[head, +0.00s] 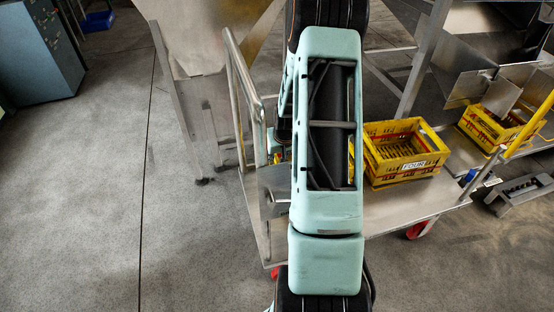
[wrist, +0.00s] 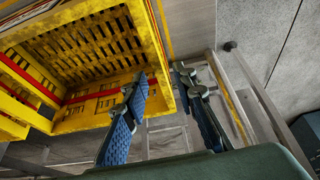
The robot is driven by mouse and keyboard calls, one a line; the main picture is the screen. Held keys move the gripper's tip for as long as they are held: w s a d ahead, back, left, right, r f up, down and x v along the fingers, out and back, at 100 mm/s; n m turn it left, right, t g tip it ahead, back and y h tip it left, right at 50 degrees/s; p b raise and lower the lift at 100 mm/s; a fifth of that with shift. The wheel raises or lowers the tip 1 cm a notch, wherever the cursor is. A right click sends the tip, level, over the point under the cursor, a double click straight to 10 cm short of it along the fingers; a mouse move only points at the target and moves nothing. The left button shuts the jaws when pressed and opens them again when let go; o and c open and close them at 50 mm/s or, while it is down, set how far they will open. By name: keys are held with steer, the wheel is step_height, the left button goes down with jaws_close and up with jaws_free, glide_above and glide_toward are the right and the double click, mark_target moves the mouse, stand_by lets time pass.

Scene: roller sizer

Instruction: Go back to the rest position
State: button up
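My gripper (wrist: 160,80) shows in the wrist view with its two blue-padded fingers apart. A yellow crate (wrist: 158,45) with a slotted floor and a red stripe fills the upper left of that view. One finger overlaps the crate in the picture and the other lies to the right of its edge. The edge appears between the fingertips; I cannot tell whether either finger touches it. In the head view my arm runs down the middle and hides my gripper. Small yellow parts (head: 278,157) show beside the arm.
A metal cart (head: 400,205) with a tubular handle (head: 241,100) stands under my arm. A yellow crate labelled FOUR (head: 405,165) rests on it. Another yellow crate (head: 490,128) is farther right, near metal machinery. A teal cabinet (head: 38,55) stands upper left. The left floor is clear.

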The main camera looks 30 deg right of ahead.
steer(key=shift+v, duration=0.95)
